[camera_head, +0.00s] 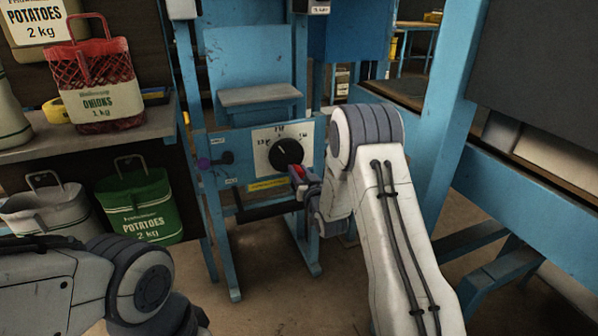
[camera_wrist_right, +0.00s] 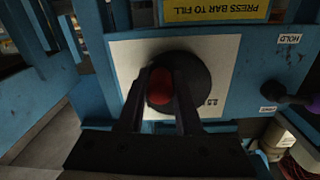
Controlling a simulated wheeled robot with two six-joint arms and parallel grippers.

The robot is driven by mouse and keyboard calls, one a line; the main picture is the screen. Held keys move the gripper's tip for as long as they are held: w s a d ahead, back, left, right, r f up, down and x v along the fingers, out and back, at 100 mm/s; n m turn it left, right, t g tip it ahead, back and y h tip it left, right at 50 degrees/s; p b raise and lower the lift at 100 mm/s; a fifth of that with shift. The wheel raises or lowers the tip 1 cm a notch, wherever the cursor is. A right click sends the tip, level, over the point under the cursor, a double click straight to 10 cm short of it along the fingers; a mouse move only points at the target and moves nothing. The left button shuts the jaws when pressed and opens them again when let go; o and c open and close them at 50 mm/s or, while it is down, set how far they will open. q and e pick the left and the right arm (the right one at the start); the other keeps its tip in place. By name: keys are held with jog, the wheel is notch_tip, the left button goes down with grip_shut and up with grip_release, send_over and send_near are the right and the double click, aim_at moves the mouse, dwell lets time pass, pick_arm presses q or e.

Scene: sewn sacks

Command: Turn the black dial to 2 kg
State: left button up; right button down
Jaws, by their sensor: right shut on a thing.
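The black dial (camera_head: 286,151) sits on a white scale plate (camera_head: 262,139) on the blue machine's front panel. A thin white mark on its face points up and left. The scale labels are small; one at the left looks like 2.5 kg. My right gripper (camera_head: 299,175) is at the dial's lower right. The wrist view shows the black dial (camera_wrist_right: 192,72) upside down, with the right gripper's fingers (camera_wrist_right: 160,95) shut on its red grip (camera_wrist_right: 159,86). The fingers hide part of the dial. My left arm shows at bottom left, its gripper out of view.
A purple-ended lever (camera_head: 205,163) sticks out left of the dial. A yellow label (camera_head: 267,184) and a dark bar (camera_head: 268,208) are below it. A shelf (camera_head: 150,127) at left holds sacks, including red onions (camera_head: 101,100). A blue-framed bench (camera_head: 520,170) stands at right.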

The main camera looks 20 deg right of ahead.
jog(key=m, duration=0.2)
jog(key=a+m, duration=0.1)
jog(key=shift+f+m, duration=0.3)
jog(key=c, duration=0.6)
grip_release()
jog(key=shift+s, duration=0.15)
jog(key=shift+s+p, duration=0.35)
jog(key=s+p, duration=0.2)
jog(key=s, duration=0.7)
jog(key=shift+s, duration=0.3)
